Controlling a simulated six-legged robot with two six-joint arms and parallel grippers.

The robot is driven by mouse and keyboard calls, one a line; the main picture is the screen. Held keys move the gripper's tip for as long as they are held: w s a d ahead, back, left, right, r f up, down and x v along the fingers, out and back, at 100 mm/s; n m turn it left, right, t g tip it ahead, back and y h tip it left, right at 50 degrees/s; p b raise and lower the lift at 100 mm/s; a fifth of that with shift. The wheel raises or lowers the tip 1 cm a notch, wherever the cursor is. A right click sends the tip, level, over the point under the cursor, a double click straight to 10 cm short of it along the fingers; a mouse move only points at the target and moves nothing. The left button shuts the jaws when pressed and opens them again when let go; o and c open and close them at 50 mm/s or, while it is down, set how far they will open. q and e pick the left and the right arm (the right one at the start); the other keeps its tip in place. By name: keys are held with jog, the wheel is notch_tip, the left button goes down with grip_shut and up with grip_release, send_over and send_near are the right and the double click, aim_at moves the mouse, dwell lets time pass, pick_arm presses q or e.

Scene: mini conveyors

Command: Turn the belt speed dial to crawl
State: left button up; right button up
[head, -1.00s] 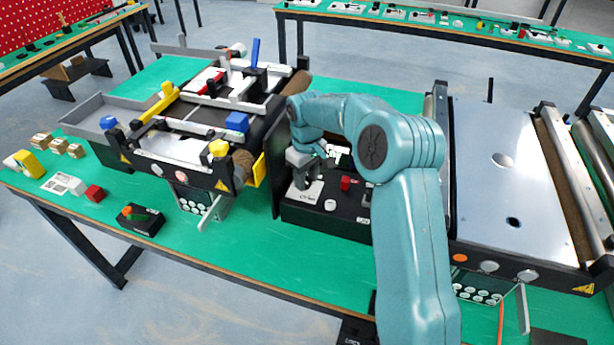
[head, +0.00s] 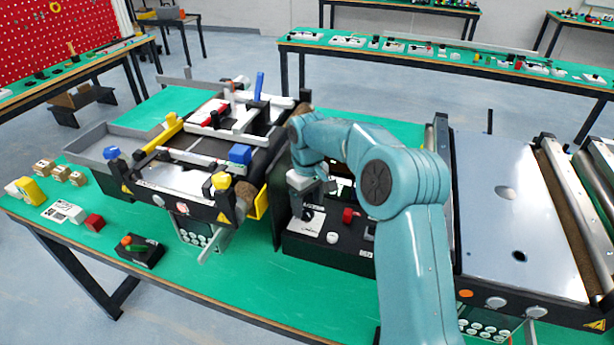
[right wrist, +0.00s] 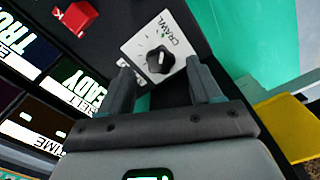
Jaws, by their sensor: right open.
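The belt speed dial is a black round knob (right wrist: 160,61) on a white plate (right wrist: 135,47) in the right wrist view. The word CRAWL is printed on the plate near its right corner. I cannot tell clearly which mark the knob points to. My right gripper (right wrist: 158,72) is open, its fingers either side of the knob in the picture; no contact shows. In the head view the right gripper (head: 308,204) is over the white plate (head: 303,225) on the black control box; the knob is largely hidden there. My left gripper is not in view.
Lit display panels (right wrist: 70,85) lie left of the dial in the wrist view. A mini conveyor (head: 175,182) stands left, a yellow part (right wrist: 290,122) near the gripper.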

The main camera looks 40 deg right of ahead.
aim_at(307, 213)
notch_tip(307, 213, up, 13)
jog(key=p, duration=0.1)
jog(key=shift+r, duration=0.15)
jog(key=shift+w, duration=0.1)
jog(key=shift+a, duration=0.1)
